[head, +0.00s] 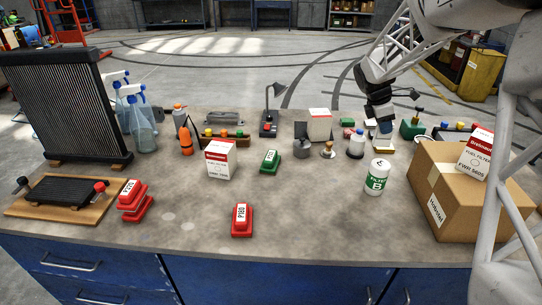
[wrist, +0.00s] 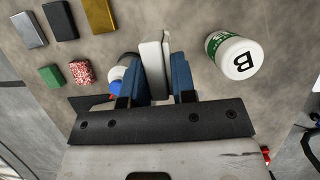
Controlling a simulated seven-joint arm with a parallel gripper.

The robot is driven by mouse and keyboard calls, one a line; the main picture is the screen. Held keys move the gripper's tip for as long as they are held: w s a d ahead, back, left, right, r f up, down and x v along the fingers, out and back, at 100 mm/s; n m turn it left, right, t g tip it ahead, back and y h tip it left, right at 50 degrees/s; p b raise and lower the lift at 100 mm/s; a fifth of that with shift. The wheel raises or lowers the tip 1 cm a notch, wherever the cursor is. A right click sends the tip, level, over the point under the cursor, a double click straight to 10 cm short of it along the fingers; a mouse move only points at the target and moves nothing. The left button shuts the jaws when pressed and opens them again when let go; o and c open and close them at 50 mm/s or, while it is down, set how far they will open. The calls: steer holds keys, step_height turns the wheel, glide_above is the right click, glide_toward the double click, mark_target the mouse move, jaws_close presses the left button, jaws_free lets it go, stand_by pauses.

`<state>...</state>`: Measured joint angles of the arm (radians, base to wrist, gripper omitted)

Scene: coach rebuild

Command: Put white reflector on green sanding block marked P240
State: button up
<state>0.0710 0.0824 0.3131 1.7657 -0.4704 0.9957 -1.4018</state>
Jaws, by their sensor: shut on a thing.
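My gripper (head: 382,130) is at the back right of the bench. In the wrist view its blue fingers (wrist: 165,80) are shut on a white, slab-like piece, the white reflector (wrist: 151,55). The reflector also shows under the fingers in the head view (head: 383,146), partly hidden. I cannot tell if it touches the bench. A green sanding block (head: 270,161) with a white label lies mid-bench, left of my gripper; its label is too small to read surely. Its top is clear.
A white filter box (head: 221,160) stands left of the green block. Red sanding blocks (head: 242,219) lie in front. A cardboard box (head: 455,192) is at right.

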steer(key=s+a+n, duration=0.1)
steer(key=s+a, duration=0.4)
steer(key=a, duration=0.5)
steer(key=s+a+n+t, duration=0.1)
steer(key=s+a+n, duration=0.1)
steer(key=s+a, duration=0.4)
steer(key=s+a+n, duration=0.1)
steer(key=s+a, duration=0.4)
steer(key=a, duration=1)
steer(key=shift+s+a+t, duration=0.15)
steer(key=shift+a+t, duration=0.25)
steer(key=shift+f, duration=0.1)
glide_above(269, 156)
steer(key=shift+f, duration=0.75)
steer(key=shift+f, duration=1.7)
steer(key=shift+f, duration=0.2)
